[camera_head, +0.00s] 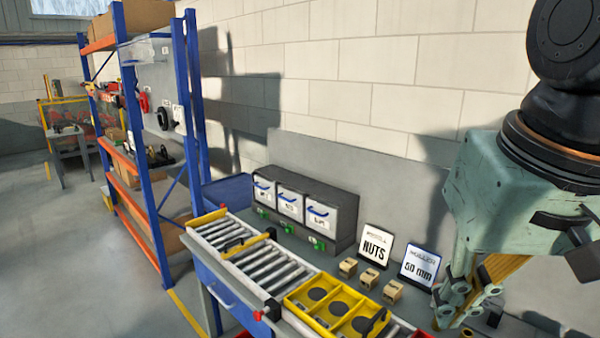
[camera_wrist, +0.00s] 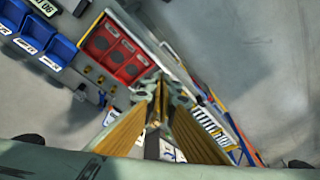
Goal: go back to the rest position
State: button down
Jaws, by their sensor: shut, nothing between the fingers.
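My gripper (camera_head: 447,308) hangs at the right of the head view, beside the work line. Its lower end is by the "50 mm" sign, and part of the wrist is cut off by the picture edge. In the wrist view my gripper (camera_wrist: 158,92) has its two fingers meeting at the tips, with nothing seen between them. Below and past the fingertips lies a red tray (camera_wrist: 96,39) with dark round pads. No rest marker shows in either view.
A roller conveyor (camera_head: 262,268) carries a yellow tray (camera_head: 297,309) with dark discs. Behind stand small tan blocks (camera_head: 369,279), a "NUTS" sign (camera_head: 375,246), a "50 mm" sign (camera_head: 418,267) and a grey drawer unit (camera_head: 345,205). A blue shelf rack (camera_head: 147,190) stands left. Blue bins (camera_wrist: 31,36) show.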

jog(key=s+d+f+b, duration=0.1)
jog(key=s+f, duration=0.2)
jog(key=s, duration=0.3)
jog(key=shift+s+d+n+t, duration=0.2)
jog(key=shift+s+n+t, duration=0.15)
jog(key=shift+n+t, duration=0.05)
